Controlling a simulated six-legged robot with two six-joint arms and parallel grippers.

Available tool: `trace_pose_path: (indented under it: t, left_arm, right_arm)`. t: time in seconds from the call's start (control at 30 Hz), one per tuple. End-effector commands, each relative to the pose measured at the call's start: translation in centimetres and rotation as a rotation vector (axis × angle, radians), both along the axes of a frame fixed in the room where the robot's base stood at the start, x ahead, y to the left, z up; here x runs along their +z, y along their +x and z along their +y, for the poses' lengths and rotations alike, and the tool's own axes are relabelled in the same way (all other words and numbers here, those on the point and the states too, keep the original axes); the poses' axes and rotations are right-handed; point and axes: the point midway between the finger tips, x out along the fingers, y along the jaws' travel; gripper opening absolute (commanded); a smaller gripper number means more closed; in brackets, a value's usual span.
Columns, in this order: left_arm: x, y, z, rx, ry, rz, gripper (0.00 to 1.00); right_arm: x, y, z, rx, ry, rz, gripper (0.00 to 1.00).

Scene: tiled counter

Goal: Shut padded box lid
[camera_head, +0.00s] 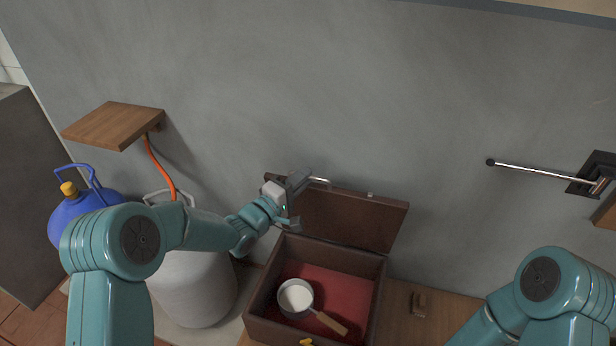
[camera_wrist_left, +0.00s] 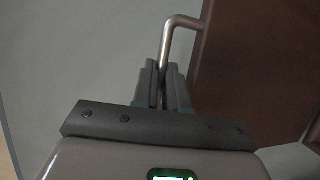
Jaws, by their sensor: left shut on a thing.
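The brown box (camera_head: 258,309) stands on the counter with a red padded inside. Its brown lid (camera_head: 350,218) is open, standing up and leaning back near the wall. My left gripper (camera_head: 300,184) is at the lid's upper left edge, shut on the metal lid handle (camera_head: 320,181). In the left wrist view the bent handle (camera_wrist_left: 178,22) runs between the closed fingers (camera_wrist_left: 164,80), beside the brown lid (camera_wrist_left: 245,75). My right arm shows at the lower right, but its gripper is out of view.
A small pan (camera_head: 296,296) with white contents and a wooden handle lies inside the box. A white gas cylinder (camera_head: 195,290) and a blue jug (camera_head: 75,215) stand left. A small brown block (camera_head: 418,303) lies right of the box. A metal rod (camera_head: 530,170) juts from the wall.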

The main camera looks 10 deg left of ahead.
Motion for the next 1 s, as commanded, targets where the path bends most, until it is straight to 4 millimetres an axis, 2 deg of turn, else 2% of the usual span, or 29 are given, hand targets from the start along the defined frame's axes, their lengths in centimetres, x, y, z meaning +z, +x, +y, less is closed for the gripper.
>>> trace_pose_path:
  t: [0.03, 0.2, 0.4, 0.7, 1.0]
  left_arm:
    - [-1.7, -1.2, 0.4, 0.002, -0.008, -0.031, 0.0]
    - [-3.6, -5.3, 1.1, 0.002, -0.03, -0.149, 0.0]
    - [-5.4, -9.2, 1.9, 0.001, -0.053, -0.271, 0.0]
    - [-6.9, -12.4, 2.5, 0.001, -0.056, -0.286, 0.0]
    - [-7.3, -13.1, 2.6, 0.0, -0.056, -0.284, 0.0]
  right_arm:
    - [-2.6, 0.0, 0.0, 0.0, 0.0, 0.0, 1.0]
    - [-7.2, 0.0, 0.0, 0.0, 0.0, 0.0, 1.0]
    - [-11.2, 0.0, 0.0, 0.0, 0.0, 0.0, 1.0]
    - [-13.3, 0.6, -0.6, -0.023, -0.004, -0.01, 1.0]
    - [-13.6, 0.7, -0.7, -0.029, -0.006, -0.012, 1.0]
